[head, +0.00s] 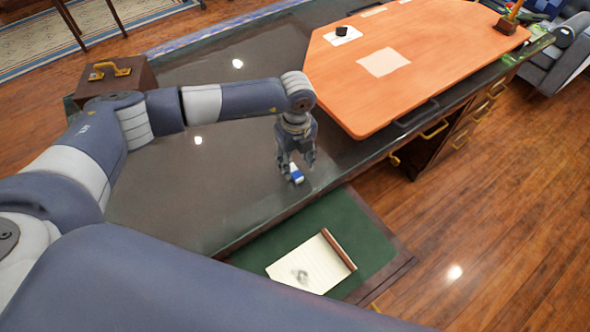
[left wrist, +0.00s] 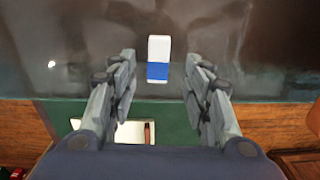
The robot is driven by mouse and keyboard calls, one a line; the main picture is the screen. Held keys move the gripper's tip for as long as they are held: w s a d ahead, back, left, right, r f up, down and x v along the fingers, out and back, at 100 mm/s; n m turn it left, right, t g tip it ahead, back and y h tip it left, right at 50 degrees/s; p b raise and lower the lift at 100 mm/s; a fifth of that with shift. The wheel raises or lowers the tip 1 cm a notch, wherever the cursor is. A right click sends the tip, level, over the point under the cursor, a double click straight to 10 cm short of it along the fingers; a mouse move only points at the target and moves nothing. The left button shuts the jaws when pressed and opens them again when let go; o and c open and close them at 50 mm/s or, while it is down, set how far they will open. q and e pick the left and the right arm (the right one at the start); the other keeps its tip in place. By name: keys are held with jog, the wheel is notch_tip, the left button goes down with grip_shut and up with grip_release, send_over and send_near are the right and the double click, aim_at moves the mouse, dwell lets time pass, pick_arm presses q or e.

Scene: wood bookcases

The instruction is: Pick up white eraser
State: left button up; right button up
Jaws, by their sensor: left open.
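The white eraser (head: 297,173) has a blue sleeve on one end and lies on the dark glossy desk top, near its front edge. In the left wrist view the eraser (left wrist: 158,58) is between and just ahead of the fingers, white end away from me and blue end nearer. My left gripper (head: 296,167) is open and points down at the eraser. In the left wrist view its fingers (left wrist: 158,78) stand apart on both sides, with a gap to the eraser. The gripper hides part of the eraser in the head view. My right gripper is not in view.
An orange board (head: 430,65) with a dark cup and papers covers the desk's right part. A brown box (head: 115,78) with a yellow handle stands at left. A green pull-out surface (head: 345,225) with a notepad (head: 305,262) lies below the desk edge. The desk around the eraser is clear.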

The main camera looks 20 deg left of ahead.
aim_at(295, 171)
pick_arm(q)
jog(key=f, duration=0.3)
jog(key=shift+a+f+p, duration=0.25)
jog(key=shift+p, duration=0.05)
jog(key=c, duration=0.8)
jog(key=shift+c, duration=1.3)
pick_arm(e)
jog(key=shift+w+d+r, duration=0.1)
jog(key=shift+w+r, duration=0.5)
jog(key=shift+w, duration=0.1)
